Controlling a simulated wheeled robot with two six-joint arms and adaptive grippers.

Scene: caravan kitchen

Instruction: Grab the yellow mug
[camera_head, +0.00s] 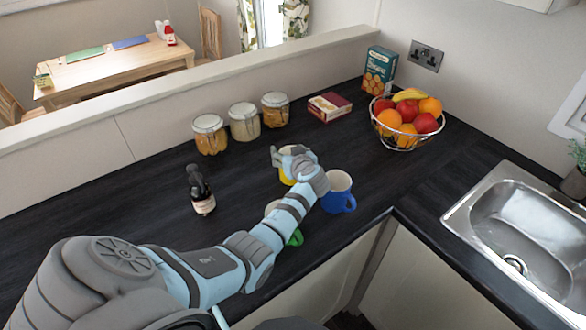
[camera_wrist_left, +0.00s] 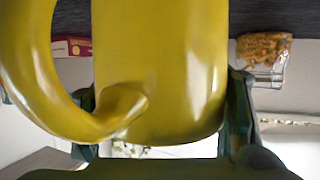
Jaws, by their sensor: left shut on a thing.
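The yellow mug (camera_head: 287,179) is on the dark counter in the head view, mostly hidden behind my left gripper (camera_head: 290,158). In the left wrist view the yellow mug (camera_wrist_left: 165,70) fills the middle, with its handle to the left. The left gripper's fingers (camera_wrist_left: 165,120) are on both sides of the mug, shut on it. I cannot tell whether the mug is touching the counter. My right gripper is in neither view.
A blue mug (camera_head: 338,195) stands just right of my left wrist. A green mug (camera_head: 296,238) is partly hidden under my forearm. A dark bottle (camera_head: 201,192), several jars (camera_head: 244,122), a fruit bowl (camera_head: 408,140) and a sink (camera_head: 515,220) are around.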

